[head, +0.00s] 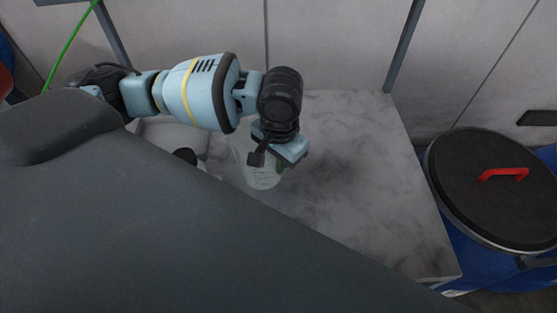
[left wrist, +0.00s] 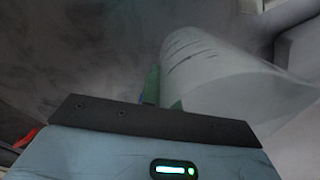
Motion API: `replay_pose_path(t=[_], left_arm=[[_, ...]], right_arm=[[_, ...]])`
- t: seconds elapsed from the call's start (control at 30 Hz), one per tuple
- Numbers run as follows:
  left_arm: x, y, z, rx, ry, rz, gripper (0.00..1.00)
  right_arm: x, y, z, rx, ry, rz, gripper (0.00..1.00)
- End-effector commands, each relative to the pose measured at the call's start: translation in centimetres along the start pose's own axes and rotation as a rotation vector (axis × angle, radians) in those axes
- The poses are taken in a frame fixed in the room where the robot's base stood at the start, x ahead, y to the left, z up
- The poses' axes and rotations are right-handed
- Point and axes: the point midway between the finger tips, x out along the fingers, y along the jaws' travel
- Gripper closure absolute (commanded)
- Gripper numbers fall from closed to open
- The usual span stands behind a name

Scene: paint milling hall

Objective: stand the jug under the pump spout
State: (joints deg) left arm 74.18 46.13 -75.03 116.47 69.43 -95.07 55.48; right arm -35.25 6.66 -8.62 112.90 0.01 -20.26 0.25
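The jug (head: 263,177) is pale and see-through, with dark scale marks. In the head view it shows below and left of my left gripper (head: 283,163), partly hidden by it. In the left wrist view the jug (left wrist: 235,80) fills the right side and looks tilted. The green fingertips of my left gripper (left wrist: 164,95) are close together at the jug's near side, seemingly shut on a thin part of it. The exact part gripped is hidden. I cannot tell if the jug touches the table. No pump spout can be made out. My right gripper is not in view.
A grey mottled tabletop (head: 365,180) is bare to the right of the jug. A pale object (head: 172,133) stands left, with a small black part (head: 185,155) near it. A blue drum with a black lid (head: 480,205) and red handle stands beyond the right edge. A wall closes the back.

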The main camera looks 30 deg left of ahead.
Motion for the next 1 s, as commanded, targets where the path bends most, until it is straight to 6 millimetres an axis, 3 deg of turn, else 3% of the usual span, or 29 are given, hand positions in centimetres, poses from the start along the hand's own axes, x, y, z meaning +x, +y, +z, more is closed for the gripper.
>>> replay_pose_path(t=[0.13, 0.3, 0.67, 0.77, 1.0], left_arm=[[0.2, 0.0, 0.0, -0.001, 0.0, 0.0, 1.0], [0.2, 0.0, 0.0, -0.001, 0.0, 0.0, 0.76], [0.0, 0.0, 0.0, 0.0, 0.0, 0.0, 0.75], [-1.2, 0.0, -0.1, 0.0, 0.004, 0.0, 0.75], [-6.0, 0.0, -0.1, -0.002, 0.009, 0.0, 0.75]], right_arm=[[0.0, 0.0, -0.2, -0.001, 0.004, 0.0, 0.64], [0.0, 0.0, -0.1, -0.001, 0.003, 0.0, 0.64], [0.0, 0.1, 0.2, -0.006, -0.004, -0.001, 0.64], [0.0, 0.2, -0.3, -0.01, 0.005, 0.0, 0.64], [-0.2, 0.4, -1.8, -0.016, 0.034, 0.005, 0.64]])
